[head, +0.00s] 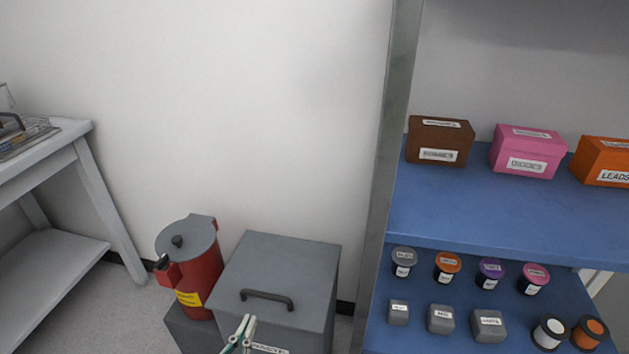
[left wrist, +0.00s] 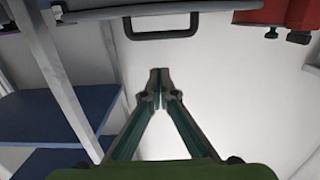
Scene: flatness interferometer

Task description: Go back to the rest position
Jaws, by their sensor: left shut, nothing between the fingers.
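My left gripper (head: 240,335) shows at the bottom of the head view, in front of the grey box with a dark handle. In the left wrist view its two green fingers (left wrist: 159,76) meet at the tips, shut with nothing between them. The box handle (left wrist: 163,31) appears beyond the fingertips in that view, apart from them. My right gripper is in neither view.
A grey lidded box (head: 320,262) stands by a red can (head: 203,275) with a yellow label. A blue shelf (head: 480,215) at right holds coloured boxes, small jars and grey blocks. A grey table (head: 62,150) stands at left. The wall between is bare.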

